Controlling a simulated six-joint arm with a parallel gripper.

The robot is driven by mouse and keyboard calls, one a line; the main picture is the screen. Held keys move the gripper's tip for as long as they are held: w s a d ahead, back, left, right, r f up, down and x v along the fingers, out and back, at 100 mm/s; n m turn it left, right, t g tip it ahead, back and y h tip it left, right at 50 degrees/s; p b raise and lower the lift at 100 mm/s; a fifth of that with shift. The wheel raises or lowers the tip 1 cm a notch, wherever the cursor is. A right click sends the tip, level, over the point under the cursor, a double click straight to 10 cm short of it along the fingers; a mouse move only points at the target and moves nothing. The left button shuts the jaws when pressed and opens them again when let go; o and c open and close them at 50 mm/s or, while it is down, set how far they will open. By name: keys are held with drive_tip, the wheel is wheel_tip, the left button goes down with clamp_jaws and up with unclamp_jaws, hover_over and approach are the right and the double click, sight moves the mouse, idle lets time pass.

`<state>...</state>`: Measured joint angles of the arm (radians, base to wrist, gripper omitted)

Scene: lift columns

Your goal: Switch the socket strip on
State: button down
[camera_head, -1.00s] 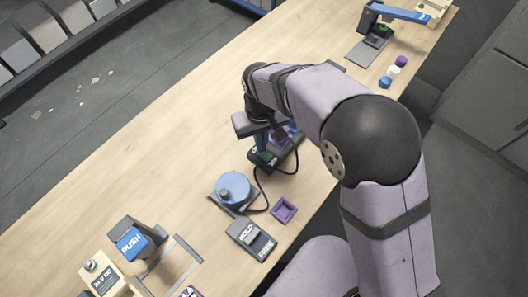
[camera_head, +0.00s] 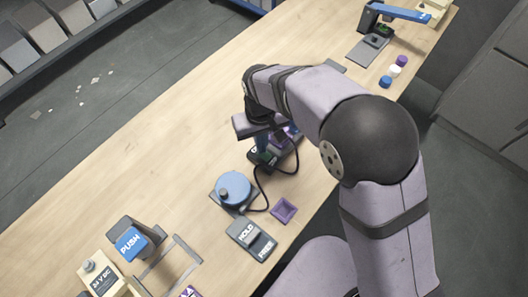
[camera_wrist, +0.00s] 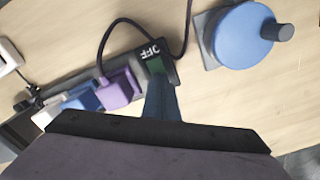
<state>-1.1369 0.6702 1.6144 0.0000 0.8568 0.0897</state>
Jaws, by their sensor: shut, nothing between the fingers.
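The dark socket strip (camera_wrist: 140,71) runs diagonally in the wrist view, with a purple plug (camera_wrist: 119,89) and a blue plug (camera_wrist: 83,97) in it. In the head view the strip (camera_head: 270,164) is partly hidden under my gripper (camera_head: 261,149).
A blue round knob (camera_head: 234,188) on a grey plate stands close to the strip's switch end. A black cable loops beside the strip. A HOLD/FREE switch (camera_head: 250,238), a purple tray (camera_head: 283,210) and a blue PUSH button (camera_head: 131,244) are nearer. The bench's far-left side is clear.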

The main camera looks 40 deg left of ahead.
drive_tip(key=shift+f, duration=0.4)
drive_tip(key=shift+d, duration=0.1)
wheel_tip(320, 180, up, 7)
drive_tip(key=p, duration=0.5)
idle(0.6)
idle(0.3)
